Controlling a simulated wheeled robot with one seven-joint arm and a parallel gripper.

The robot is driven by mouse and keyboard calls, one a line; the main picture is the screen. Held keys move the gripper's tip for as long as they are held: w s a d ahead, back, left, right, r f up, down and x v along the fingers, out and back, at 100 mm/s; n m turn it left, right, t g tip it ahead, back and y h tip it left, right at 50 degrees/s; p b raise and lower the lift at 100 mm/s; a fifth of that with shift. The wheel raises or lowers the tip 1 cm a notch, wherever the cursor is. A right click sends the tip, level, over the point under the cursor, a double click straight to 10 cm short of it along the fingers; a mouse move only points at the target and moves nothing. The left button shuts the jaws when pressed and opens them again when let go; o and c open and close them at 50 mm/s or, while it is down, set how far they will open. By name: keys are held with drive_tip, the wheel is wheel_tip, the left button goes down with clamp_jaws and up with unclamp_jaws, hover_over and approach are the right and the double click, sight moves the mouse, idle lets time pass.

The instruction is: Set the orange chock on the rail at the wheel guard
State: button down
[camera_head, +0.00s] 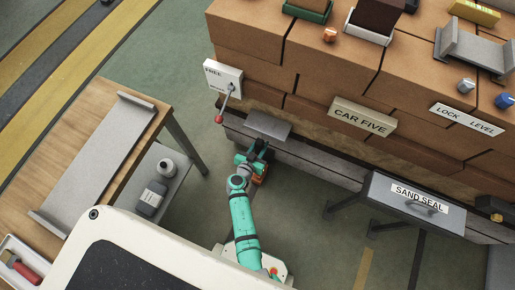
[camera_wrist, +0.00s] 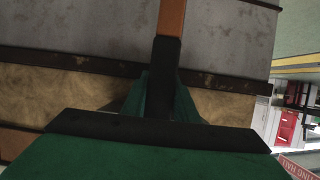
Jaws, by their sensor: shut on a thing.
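My gripper (camera_head: 257,158) is low at the foot of the brick stack, just below a grey plate (camera_head: 268,125) that juts out over the rail and may be the wheel guard. In the wrist view its dark jaws (camera_wrist: 167,60) are shut on an orange piece, the chock (camera_wrist: 172,17), of which only a narrow strip shows at the top. A small orange patch also shows beside the gripper in the head view (camera_head: 261,176). The grey rail (camera_head: 315,155) runs along the base of the stack. I cannot tell whether the chock touches the rail.
A lever box (camera_head: 223,78) with a red-knobbed handle hangs left of the plate. The SAND SEAL box (camera_head: 412,205) stands to the right. A wooden bench (camera_head: 115,95) with a grey channel is at left, with bottles on its lower shelf. Open floor lies between.

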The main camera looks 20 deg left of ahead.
drive_tip(key=x, duration=0.4)
drive_tip(key=shift+a+f, duration=0.15)
drive_tip(key=shift+f, duration=0.2)
drive_tip(key=shift+s+f, duration=0.1)
drive_tip(key=shift+f, duration=0.1)
drive_tip(key=c, duration=1.4)
unclamp_jaws()
drive_tip(key=shift+s+f, duration=0.1)
drive_tip(key=shift+f, duration=0.05)
